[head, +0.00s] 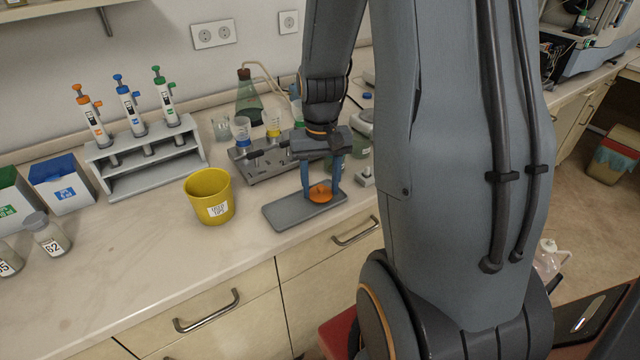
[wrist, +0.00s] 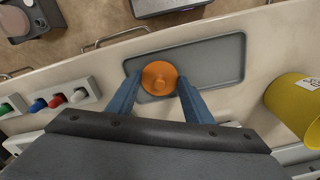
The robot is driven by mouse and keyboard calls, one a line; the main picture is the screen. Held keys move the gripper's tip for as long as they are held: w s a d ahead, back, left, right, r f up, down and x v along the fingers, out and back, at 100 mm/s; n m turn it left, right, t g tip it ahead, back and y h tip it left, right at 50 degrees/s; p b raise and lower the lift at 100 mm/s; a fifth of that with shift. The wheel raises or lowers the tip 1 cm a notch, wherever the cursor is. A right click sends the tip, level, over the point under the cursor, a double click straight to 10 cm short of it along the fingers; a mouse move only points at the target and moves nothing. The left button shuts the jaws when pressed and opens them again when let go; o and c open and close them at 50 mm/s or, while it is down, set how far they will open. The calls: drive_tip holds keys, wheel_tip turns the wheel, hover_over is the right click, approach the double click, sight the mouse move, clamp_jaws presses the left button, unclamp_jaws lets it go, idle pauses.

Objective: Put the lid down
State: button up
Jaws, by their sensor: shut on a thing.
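The orange lid (head: 320,193) is a small round disc with a knob on top. My gripper (head: 321,190) points down with its blue fingers on either side of the lid, shut on it. In the wrist view the lid (wrist: 159,78) sits between the two fingertips (wrist: 160,84). The lid is over the left part of a grey tray (wrist: 215,62) in that view. In the head view the tray (head: 280,212) lies near the counter's front edge. I cannot tell whether the lid touches the tray or is just above it.
A yellow bucket (head: 209,196) stands left of the tray. A pipette stand (head: 150,157) with three pipettes is farther left. The front-left counter (head: 110,265) is clear. A strip with coloured knobs (wrist: 57,101) shows in the wrist view.

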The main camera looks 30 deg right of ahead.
sight(320, 186)
drive_tip(key=shift+f, duration=0.15)
drive_tip(key=o, duration=0.7)
wheel_tip(320, 186, up, 12)
drive_tip(key=b, duration=0.2)
drive_tip(key=s+a+f+n, duration=0.1)
drive_tip(key=s+a+f, duration=0.1)
drive_tip(key=a+f, duration=0.1)
drive_tip(key=s+a+f+n, duration=0.1)
drive_tip(key=s+a+f, duration=0.1)
drive_tip(key=a, duration=0.3)
drive_tip(key=s+a+f+n+t, duration=0.1)
drive_tip(key=s+a+f+n, duration=0.1)
drive_tip(key=a, duration=0.3)
drive_tip(key=shift+s+f, duration=0.8)
drive_tip(key=shift+f, duration=0.05)
